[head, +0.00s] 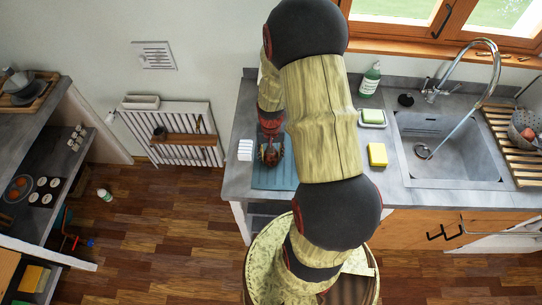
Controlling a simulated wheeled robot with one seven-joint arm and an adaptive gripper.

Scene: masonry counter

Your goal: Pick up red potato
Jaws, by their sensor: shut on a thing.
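My gripper (271,154) is over the left part of the grey counter, above a blue ribbed mat (274,179). It is shut on a small dark red thing that looks like the red potato (271,157). The fingers hide most of the potato. I cannot tell whether it touches the mat or is raised above it. My arm hides the counter just to the right of the gripper.
A white ridged item (245,150) stands close left of the gripper. Right of my arm are a yellow sponge (377,154), a soap dish (373,117), a green soap bottle (370,80) and the sink (450,155). A colander (522,122) sits on a slatted rack.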

